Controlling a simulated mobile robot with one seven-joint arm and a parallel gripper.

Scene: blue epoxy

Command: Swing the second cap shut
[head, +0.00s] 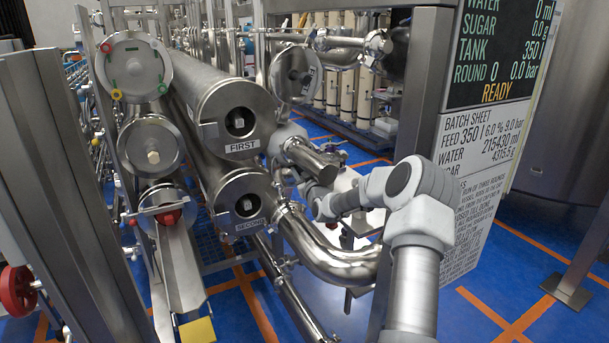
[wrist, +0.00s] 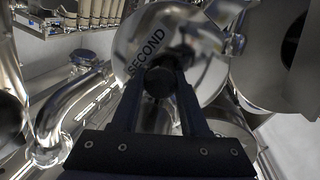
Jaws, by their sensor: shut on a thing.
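The second cap (wrist: 205,40) is a shiny round metal disc marked SECOND, filling the upper middle of the wrist view. My gripper (wrist: 160,84) is shut on the dark knob (wrist: 159,83) at its centre. In the head view the housing labelled SECOND (head: 243,192) shows its end face with a dark recess and a pale core, not covered by the cap. My arm reaches in from the right of this housing. The cap and my fingertips are hard to make out there among the pipes.
The housing labelled FIRST (head: 236,108) sits just above, its end also uncovered. A round cap (head: 293,73) stands swung out to its right. A thick bent pipe (head: 335,262) runs below my arm. A screen (head: 505,50) and batch sheet (head: 485,165) stand to the right.

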